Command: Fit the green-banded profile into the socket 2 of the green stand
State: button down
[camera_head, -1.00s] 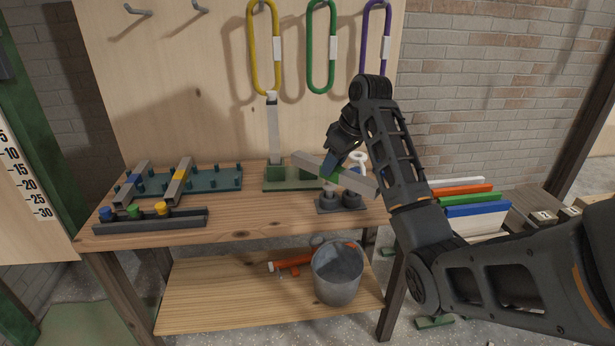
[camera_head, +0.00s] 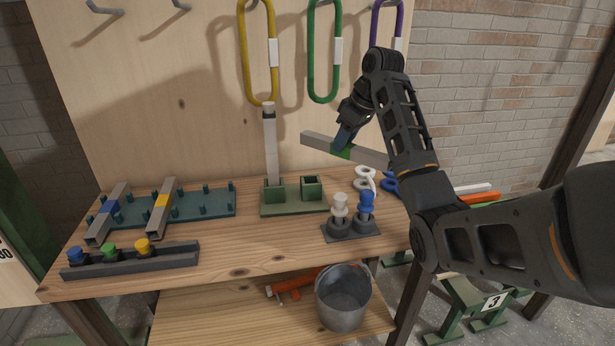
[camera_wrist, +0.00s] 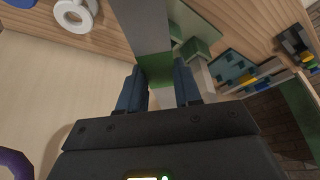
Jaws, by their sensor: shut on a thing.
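My gripper (camera_head: 343,143) is shut on the green-banded profile (camera_head: 318,138), a long grey bar, at its green band. The profile is held in the air above the bench, nearly level, its right end dropping behind my arm. The wrist view shows the band (camera_wrist: 157,70) between the two blue fingers. The green stand (camera_head: 292,209) is on the bench, below and left of my gripper. Its left socket (camera_head: 275,190) holds an upright grey profile (camera_head: 269,145) with a pale top. Its right socket (camera_head: 312,187) is empty. I cannot read socket numbers.
A teal peg rack (camera_head: 190,203) bears a blue-banded and a yellow-banded profile. A grey tray (camera_head: 130,259) with coloured knobs is at front left. A grey holder (camera_head: 350,231) with white and blue pieces stands right of the stand. Carabiners (camera_head: 322,50) hang behind.

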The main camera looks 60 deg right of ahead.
aim_at(322, 139)
jog(key=w+f, duration=0.2)
jog(key=w, duration=0.1)
jog(key=w+f, duration=0.2)
jog(key=w, duration=0.1)
jog(key=w+d+f+p, duration=0.1)
jog(key=w+f, duration=0.1)
jog(key=w, duration=0.1)
jog(key=shift+w, duration=0.4)
jog(key=shift+w+f+p, duration=0.1)
jog(key=shift+f+p, duration=0.2)
jog(key=shift+f, duration=2.3)
jog(key=c, duration=0.8)
grip_release()
jog(key=b+v, duration=0.1)
jog(key=v, duration=1.2)
jog(key=shift+w+r, duration=0.15)
jog(key=shift+a, duration=0.15)
